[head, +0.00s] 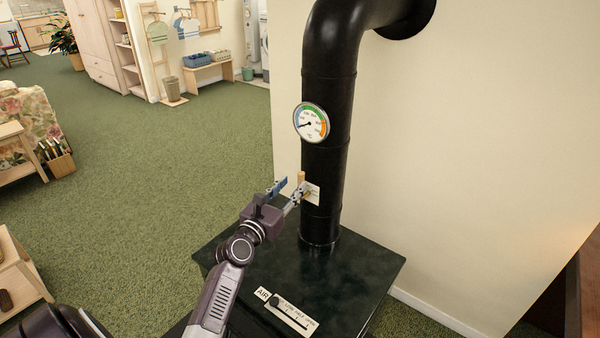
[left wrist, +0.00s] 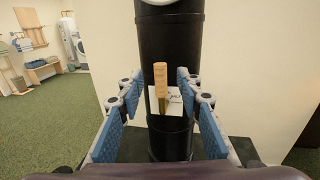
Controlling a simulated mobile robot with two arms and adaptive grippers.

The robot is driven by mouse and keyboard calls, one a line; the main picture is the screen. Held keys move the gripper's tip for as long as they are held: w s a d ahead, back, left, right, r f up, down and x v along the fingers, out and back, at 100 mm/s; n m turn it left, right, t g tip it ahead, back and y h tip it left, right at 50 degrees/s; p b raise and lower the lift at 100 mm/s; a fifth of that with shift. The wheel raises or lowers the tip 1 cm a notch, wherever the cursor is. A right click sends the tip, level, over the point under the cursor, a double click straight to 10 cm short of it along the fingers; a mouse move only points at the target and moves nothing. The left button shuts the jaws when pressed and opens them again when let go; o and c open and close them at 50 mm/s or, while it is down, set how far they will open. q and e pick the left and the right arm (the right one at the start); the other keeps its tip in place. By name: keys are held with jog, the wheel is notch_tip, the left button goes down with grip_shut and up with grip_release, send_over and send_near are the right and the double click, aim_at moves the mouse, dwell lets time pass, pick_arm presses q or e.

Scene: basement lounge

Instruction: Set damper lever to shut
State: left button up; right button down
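The damper lever (head: 301,177) has a light wooden handle and stands upright in front of a small white label plate (head: 313,193) on the black stovepipe (head: 325,170). In the left wrist view the lever (left wrist: 160,82) shows its wooden top and a brass-coloured lower part over the plate (left wrist: 175,100). My left gripper (head: 288,188) is open and faces the pipe. In the left wrist view its blue finger pads stand apart on either side of the lever, with nothing held between them. The plate's writing is too small to read. My right gripper is not in view.
A round dial gauge (head: 311,122) sits on the pipe above the lever. The dark stove top (head: 355,265) below carries an air slider plate (head: 290,313). A cream wall (head: 450,150) stands close behind and right of the pipe. Green carpet (head: 170,170) lies open to the left.

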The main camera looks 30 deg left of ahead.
aim_at(299, 177)
pick_arm(q)
jog(key=w, duration=0.6)
jog(key=shift+w+a, duration=0.3)
jog(key=shift+a, duration=0.1)
grip_shut()
